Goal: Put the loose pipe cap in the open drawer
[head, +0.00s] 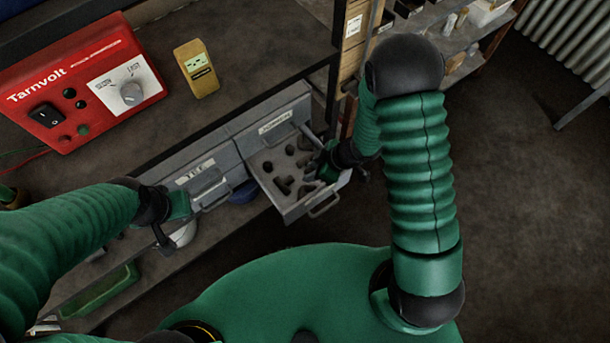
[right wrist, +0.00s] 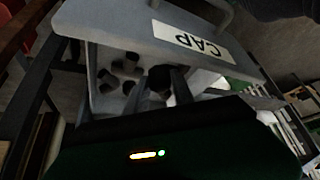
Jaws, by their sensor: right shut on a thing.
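The open drawer (head: 284,208) is pulled out from the grey drawer unit and holds several dark pipe fittings. My right gripper (head: 328,165) is at the drawer's right side, over its inside. In the right wrist view its fingers (right wrist: 163,92) are shut on a dark round piece, seemingly the pipe cap (right wrist: 159,77). The fittings in the drawer (right wrist: 92,85) show just beyond it. I cannot tell whether the held cap touches them. My left gripper (head: 178,206) is beside the closed drawer marked TEE (head: 205,180); its jaw opening is unclear.
A grey panel marked CAP (right wrist: 150,30) with a handle fills the top of the right wrist view. A shelf rack (head: 352,45) rises close behind my right arm. Floor at right is clear.

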